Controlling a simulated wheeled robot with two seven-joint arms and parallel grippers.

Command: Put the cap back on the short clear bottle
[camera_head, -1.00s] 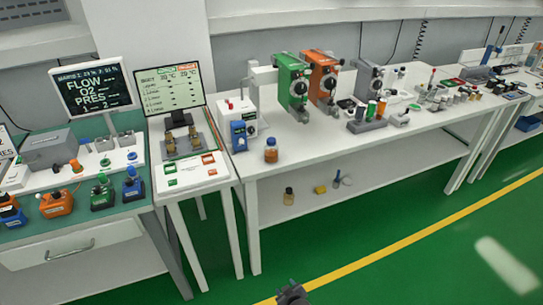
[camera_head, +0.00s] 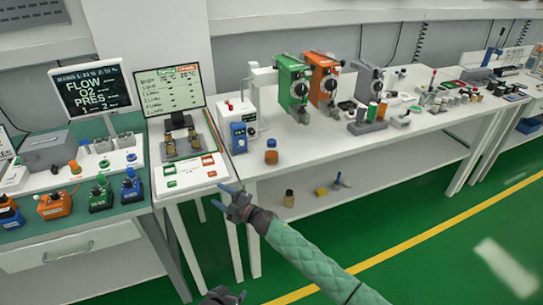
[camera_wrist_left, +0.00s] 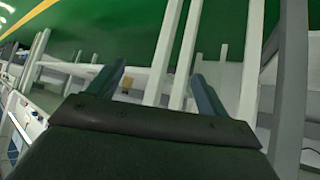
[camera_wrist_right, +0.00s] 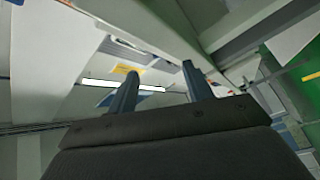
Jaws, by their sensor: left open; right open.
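I cannot tell from this distance which bottle is the short clear one, and no loose cap can be made out. My right gripper (camera_head: 218,195) is open and empty, in front of the gap between the white stand and the table, left of and below both bottles. My left gripper (camera_head: 228,292) is open at the bottom edge, apart from everything.
A white-and-blue device (camera_head: 238,128) stands behind the table bottle. Green (camera_head: 293,85) and orange (camera_head: 322,80) pumps stand further right. A yellow block (camera_head: 321,191) lies on the shelf. The stand (camera_head: 190,176) with a screen is to the left. The table's front left area is mostly clear.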

